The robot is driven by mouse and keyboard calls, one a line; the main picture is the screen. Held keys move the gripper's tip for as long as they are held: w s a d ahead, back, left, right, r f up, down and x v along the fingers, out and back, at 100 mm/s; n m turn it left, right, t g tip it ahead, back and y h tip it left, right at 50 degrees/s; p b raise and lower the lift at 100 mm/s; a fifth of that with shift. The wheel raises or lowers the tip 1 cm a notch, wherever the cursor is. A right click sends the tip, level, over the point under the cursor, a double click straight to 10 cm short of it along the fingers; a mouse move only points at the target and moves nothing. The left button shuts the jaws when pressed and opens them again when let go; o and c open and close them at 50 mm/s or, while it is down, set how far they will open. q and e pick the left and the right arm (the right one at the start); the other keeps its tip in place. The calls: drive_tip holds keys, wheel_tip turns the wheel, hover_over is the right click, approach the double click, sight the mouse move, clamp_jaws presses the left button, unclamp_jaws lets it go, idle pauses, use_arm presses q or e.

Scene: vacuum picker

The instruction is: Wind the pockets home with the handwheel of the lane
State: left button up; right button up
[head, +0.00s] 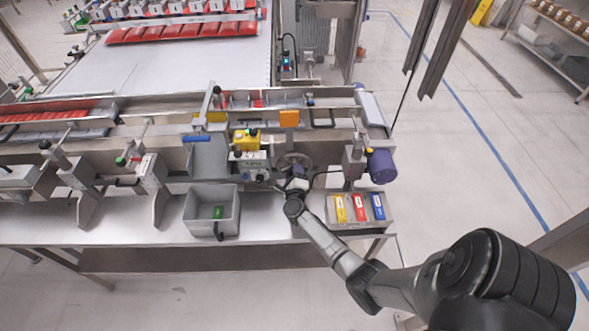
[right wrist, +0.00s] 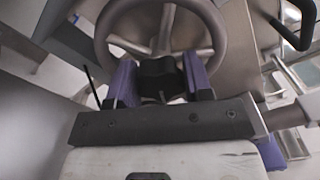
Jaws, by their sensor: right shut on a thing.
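The handwheel (head: 293,161) is a grey spoked wheel on the front of the lane, right of the control box. In the right wrist view its rim and spokes (right wrist: 160,30) fill the top of the picture. My right gripper (head: 297,183) is at the wheel's lower edge. In the right wrist view its purple fingers (right wrist: 160,80) are shut on a black handle (right wrist: 158,76) in front of the wheel's lower rim. The lane's pockets (head: 265,98) show behind the front rail, some with red in them. My left gripper is not in view.
A control box (head: 252,166) with a yellow-topped unit (head: 246,140) stands left of the wheel. A grey bin (head: 210,224) is on the shelf left of the arm. A tray (head: 359,225) with yellow, red and blue packs is right. A purple motor (head: 381,166) is nearby.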

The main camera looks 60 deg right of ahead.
drive_tip(key=n+p, duration=0.1)
drive_tip(key=n, duration=0.2)
drive_tip(key=shift+r+n+p, duration=0.1)
drive_tip(key=shift+n+p, duration=0.3)
drive_tip(key=n+p, duration=0.1)
drive_tip(key=n, duration=0.1)
drive_tip(key=shift+n, duration=0.3)
drive_tip(key=n+p, duration=0.1)
drive_tip(key=n, duration=0.2)
drive_tip(key=shift+n+p, duration=0.35)
drive_tip(key=shift+n, duration=0.05)
drive_tip(key=n, duration=0.1)
drive_tip(key=n+p, duration=0.1)
drive_tip(key=n, duration=0.1)
drive_tip(key=shift+f+n, duration=0.2)
drive_tip(key=shift+n, duration=0.1)
drive_tip(key=n+p, duration=0.1)
drive_tip(key=n, duration=0.4)
drive_tip(key=n+p, duration=0.1)
drive_tip(key=n, duration=0.1)
drive_tip(key=shift+f+n, duration=0.1)
drive_tip(key=shift+n, duration=1.2)
